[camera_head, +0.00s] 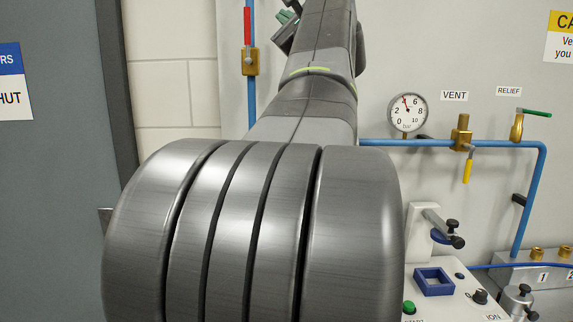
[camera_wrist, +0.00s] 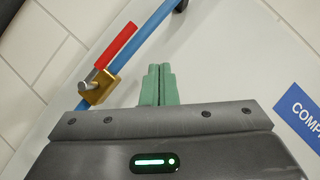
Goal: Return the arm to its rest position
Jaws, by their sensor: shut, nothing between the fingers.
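My arm rises through the middle of the head view, and its large grey joint hides much of the lower centre. My gripper shows in the wrist view (camera_wrist: 159,70) with its two green fingers together and nothing between them. It is partly seen at the top of the head view (camera_head: 285,17), in front of the wall panel. A blue pipe with a brass valve and red handle (camera_wrist: 112,50) is to the left of the fingers in the wrist view. The same red-handled valve (camera_head: 248,60) is left of my arm in the head view.
A pressure gauge (camera_head: 407,113), a yellow-handled vent valve (camera_head: 463,140) and a green-handled relief valve (camera_head: 518,126) are on the right. Below them is a white machine with a blue square frame (camera_head: 433,282). A grey door (camera_head: 55,190) is at the left.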

